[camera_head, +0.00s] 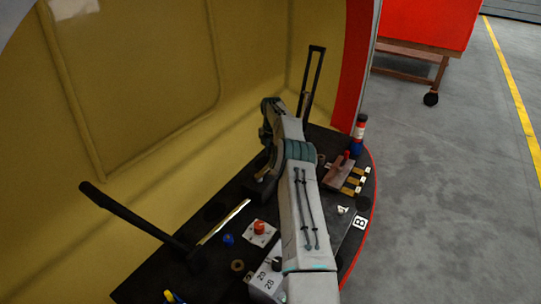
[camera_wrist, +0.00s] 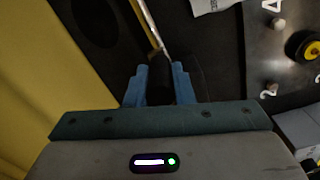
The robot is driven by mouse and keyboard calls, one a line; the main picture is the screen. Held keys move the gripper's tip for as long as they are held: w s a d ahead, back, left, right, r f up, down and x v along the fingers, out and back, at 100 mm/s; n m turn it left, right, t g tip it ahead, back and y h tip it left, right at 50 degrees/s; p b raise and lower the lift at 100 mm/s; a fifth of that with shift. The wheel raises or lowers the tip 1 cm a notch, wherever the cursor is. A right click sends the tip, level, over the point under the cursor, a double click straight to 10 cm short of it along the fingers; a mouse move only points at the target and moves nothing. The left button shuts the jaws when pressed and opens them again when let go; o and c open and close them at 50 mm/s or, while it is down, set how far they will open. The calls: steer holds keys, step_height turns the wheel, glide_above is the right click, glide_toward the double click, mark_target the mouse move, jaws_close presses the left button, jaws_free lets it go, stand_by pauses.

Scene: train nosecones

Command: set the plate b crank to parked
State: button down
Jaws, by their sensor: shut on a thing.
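My gripper (camera_wrist: 160,85) shows in the wrist view with its two blue fingers closed around a dark thing (camera_wrist: 184,88); it is too dark to tell whether this is a crank handle. In the head view my arm covers most of the gripper and what it holds. A small white tag marked B (camera_head: 360,222) lies at the right edge of the black desk. A grey plate beside it is partly hidden behind my arm. I cannot make out the plate b crank or its position.
A tall black frame (camera_head: 313,85), a bottle (camera_head: 358,135) and a brown block (camera_head: 338,172) stand beyond. A yellow wall encloses the left.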

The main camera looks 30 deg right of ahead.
steer(key=shift+a, duration=0.2)
steer(key=c, duration=1.3)
jaws_free()
steer(key=shift+o, duration=0.2)
steer(key=shift+d, duration=0.2)
step_height(320, 180, up, 14)
steer(key=p, duration=0.2)
steer(key=shift+p, duration=0.4)
steer(key=shift+a, duration=0.15)
